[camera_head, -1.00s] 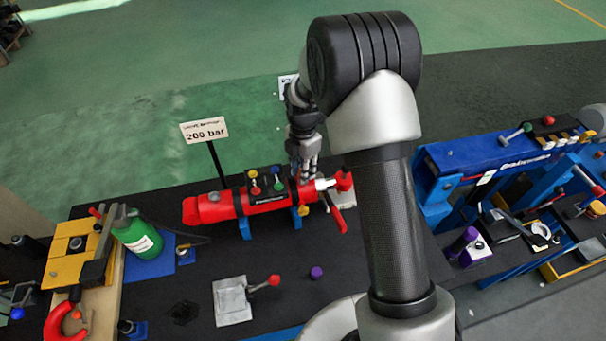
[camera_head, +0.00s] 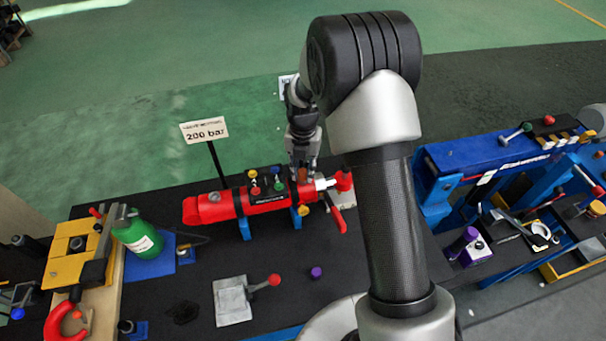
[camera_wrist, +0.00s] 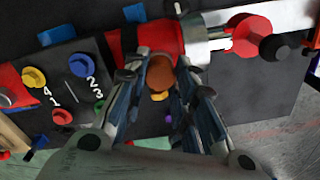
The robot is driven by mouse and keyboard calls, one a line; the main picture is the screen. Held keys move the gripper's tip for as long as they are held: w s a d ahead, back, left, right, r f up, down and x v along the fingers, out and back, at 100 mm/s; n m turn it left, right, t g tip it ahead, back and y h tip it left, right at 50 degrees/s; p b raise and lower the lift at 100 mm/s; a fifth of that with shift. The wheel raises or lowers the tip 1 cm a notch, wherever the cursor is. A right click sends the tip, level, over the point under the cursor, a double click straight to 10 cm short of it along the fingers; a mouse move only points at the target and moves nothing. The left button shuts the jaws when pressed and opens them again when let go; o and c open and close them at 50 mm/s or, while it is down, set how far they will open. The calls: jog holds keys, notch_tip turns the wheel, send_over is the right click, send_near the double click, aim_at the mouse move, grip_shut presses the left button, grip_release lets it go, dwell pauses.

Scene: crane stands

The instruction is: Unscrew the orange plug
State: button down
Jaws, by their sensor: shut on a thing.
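The orange plug (camera_wrist: 160,74) shows in the wrist view at the side of the red cylinder (camera_wrist: 158,36), close to its silver rod end. My gripper (camera_wrist: 165,82) is shut on the plug, with one finger on each side of it. In the head view my gripper (camera_head: 304,172) points down at the right part of the red cylinder (camera_head: 214,208). The plug's threads and seat are hidden, so I cannot tell how far it is screwed in.
A panel with numbered coloured knobs (camera_wrist: 34,77) sits beside the grip. A red-ended rod fitting (camera_wrist: 246,35) lies on the other side. The "200 bar" sign (camera_head: 204,130) stands behind the cylinder. A green bottle (camera_head: 136,236) is at left, and a blue press frame (camera_head: 480,160) at right.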

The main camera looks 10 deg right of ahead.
jog(key=shift+w+r, duration=0.1)
jog(key=c, duration=1.2)
grip_release()
jog(key=shift+c, duration=0.2)
jog(key=shift+c, duration=0.9)
